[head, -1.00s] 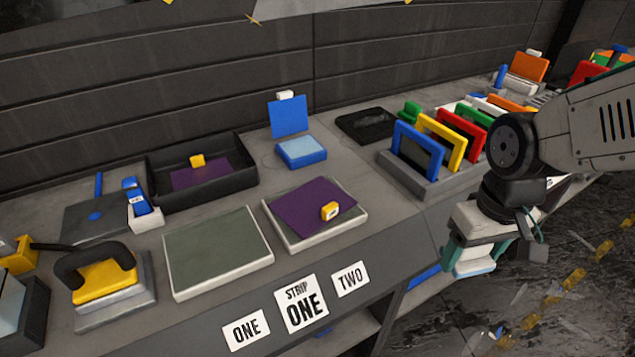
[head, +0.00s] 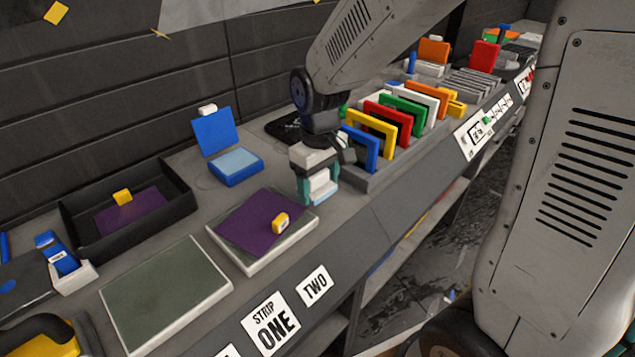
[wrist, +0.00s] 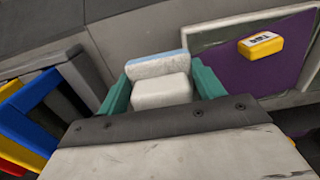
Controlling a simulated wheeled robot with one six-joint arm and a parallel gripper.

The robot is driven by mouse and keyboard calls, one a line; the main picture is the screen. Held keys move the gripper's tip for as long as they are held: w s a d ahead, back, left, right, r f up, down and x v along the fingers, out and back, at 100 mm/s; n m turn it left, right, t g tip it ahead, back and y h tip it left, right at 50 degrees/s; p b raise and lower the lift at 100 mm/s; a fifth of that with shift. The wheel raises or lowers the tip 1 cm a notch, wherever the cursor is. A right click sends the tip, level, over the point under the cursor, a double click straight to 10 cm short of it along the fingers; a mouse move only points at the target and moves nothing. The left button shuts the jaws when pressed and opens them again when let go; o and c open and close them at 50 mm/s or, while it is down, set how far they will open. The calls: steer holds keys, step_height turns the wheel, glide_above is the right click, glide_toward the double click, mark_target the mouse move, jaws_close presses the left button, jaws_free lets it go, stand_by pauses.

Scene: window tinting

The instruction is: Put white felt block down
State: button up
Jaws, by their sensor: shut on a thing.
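My gripper (head: 318,192) is shut on the white felt block (head: 320,182), with its teal fingers on either side of it. The block is white with a light blue face at its far end. In the wrist view the white felt block (wrist: 161,90) shows between the teal fingers of my gripper (wrist: 160,88). In the head view the gripper points down over the bench, between the pane with purple film and the frame rack. I cannot tell whether the block touches the bench.
A white-rimmed pane with purple film (head: 250,222) and a yellow tab (head: 281,222) lies just left of the gripper. A rack of coloured frames (head: 385,168) stands close on the right. An open blue pad box (head: 236,172) stands behind left. A black tray (head: 82,220) is farther left.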

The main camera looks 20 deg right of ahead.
mark_target(319, 183)
steer(key=w, duration=0.1)
steer(key=w+d, duration=0.1)
steer(key=w, duration=0.1)
steer(key=w+d, duration=0.1)
steer(key=shift+w+f, duration=0.25)
steer(key=shift+f, duration=1.7)
steer(key=shift+a+f, duration=0.1)
steer(key=shift+f, duration=0.1)
steer(key=o, duration=1.2)
steer(key=shift+c, duration=0.2)
steer(key=shift+r, duration=0.15)
